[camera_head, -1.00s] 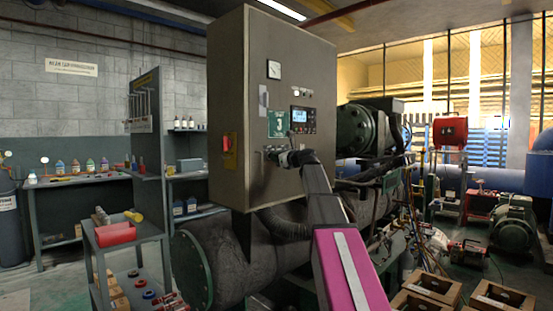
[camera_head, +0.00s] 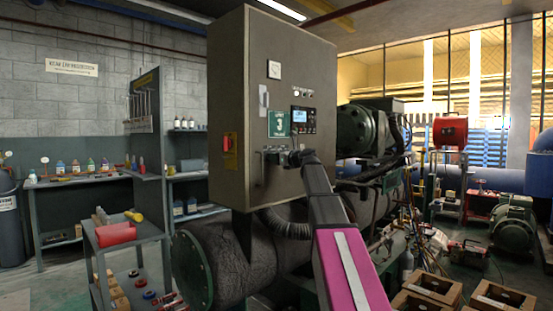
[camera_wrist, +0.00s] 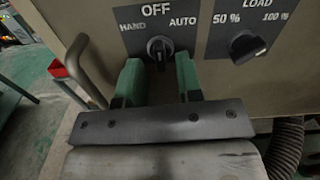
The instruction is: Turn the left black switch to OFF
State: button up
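The left black switch (camera_wrist: 157,48) is on a dark plate marked HAND, OFF and AUTO, in the wrist view. Its knob looks close to upright, toward OFF, but its exact angle is hard to tell. My gripper (camera_wrist: 158,66) has two green fingers, one on each side of the switch, with gaps visible between them and the knob. It is open, with its tips just below the switch's level in the picture. In the head view my gripper (camera_head: 274,157) is at the lower front of the grey control cabinet (camera_head: 285,40), and the switch is not clear there.
A second black switch (camera_wrist: 246,45), marked LOAD, 50 % and 100 %, is to the right. A metal handle (camera_wrist: 84,68) curves at the left of the wrist view. A ribbed hose (camera_head: 285,222) hangs below the cabinet. A tool cart (camera_head: 120,240) stands at the left.

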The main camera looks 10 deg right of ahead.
jog(key=v, duration=0.8)
jog(key=shift+s+d, duration=0.2)
jog(key=shift+s, duration=0.1)
jog(key=s+a+f+n+g+h, duration=0.2)
jog(key=f+n, duration=0.2)
jog(key=f, duration=0.9)
jog(key=s+a+f+n+g+h, duration=0.1)
jog(key=s+a+f+n+g, duration=0.3)
jog(key=f, duration=0.8)
jog(key=s+f+n+g+h, duration=0.15)
jog(key=f+n, duration=0.35)
jog(key=f, duration=0.8)
jog(key=s+f+n+g+h, duration=0.3)
jog(key=s+f+n, duration=0.4)
jog(key=s+f, duration=0.4)
jog(key=s+f+n+g+h, duration=0.3)
jog(key=s+f+n, duration=0.4)
jog(key=s+f, duration=0.4)
notch_tip(320, 180, down, 4)
jog(key=shift+f+n+g, duration=0.25)
jog(key=shift+n+g, duration=0.15)
jog(key=shift+g, duration=0.15)
jog(key=shift+o, duration=0.2)
jog(key=shift+w+d, duration=0.1)
jog(key=shift+d, duration=0.05)
